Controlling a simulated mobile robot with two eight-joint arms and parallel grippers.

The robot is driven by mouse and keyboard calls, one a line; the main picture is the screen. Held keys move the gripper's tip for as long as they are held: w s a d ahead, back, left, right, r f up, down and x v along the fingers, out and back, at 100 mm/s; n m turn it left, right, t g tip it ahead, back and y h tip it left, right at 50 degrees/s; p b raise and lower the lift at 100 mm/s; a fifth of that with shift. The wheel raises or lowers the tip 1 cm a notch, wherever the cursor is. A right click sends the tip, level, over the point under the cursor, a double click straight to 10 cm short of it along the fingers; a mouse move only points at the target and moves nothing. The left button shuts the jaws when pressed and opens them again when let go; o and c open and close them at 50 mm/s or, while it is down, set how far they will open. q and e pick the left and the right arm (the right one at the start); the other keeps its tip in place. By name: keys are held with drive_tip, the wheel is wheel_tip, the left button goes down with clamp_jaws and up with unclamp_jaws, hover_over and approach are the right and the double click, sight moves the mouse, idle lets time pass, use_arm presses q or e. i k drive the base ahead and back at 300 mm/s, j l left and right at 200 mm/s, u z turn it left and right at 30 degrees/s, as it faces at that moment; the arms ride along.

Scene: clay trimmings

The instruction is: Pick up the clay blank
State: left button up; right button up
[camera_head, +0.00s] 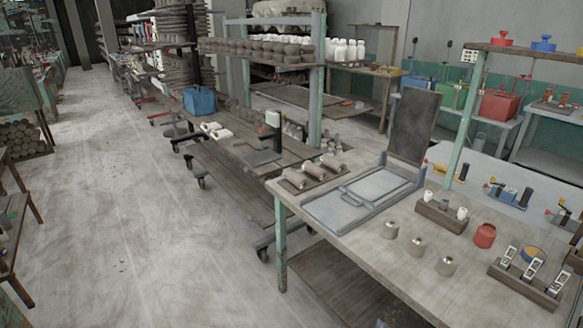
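Several brown-grey clay-like rolls (314,171) lie side by side at the far left corner of the near worktable (345,243). I cannot tell which of these is the clay blank. Neither of my grippers shows in the head view.
A grey framed board (366,196) lies on the table, with a dark upright panel (414,125) behind it. A small wooden rack (441,213), a red jar (485,235) and a tray of white-faced devices (526,283) stand right. The floor (130,210) at left is open.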

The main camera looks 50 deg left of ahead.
sight(319, 173)
drive_tip(key=j+u, duration=0.2)
drive_tip(key=j, duration=0.3)
drive_tip(key=j+u, duration=0.15)
drive_tip(key=j, duration=0.35)
drive_tip(key=i+j+u, duration=0.2)
drive_tip(key=j, duration=0.25)
drive_tip(key=j+u, duration=0.2)
drive_tip(key=j, duration=0.3)
drive_tip(key=i+j+u, duration=0.15)
drive_tip(key=j, duration=0.3)
drive_tip(key=i, duration=0.05)
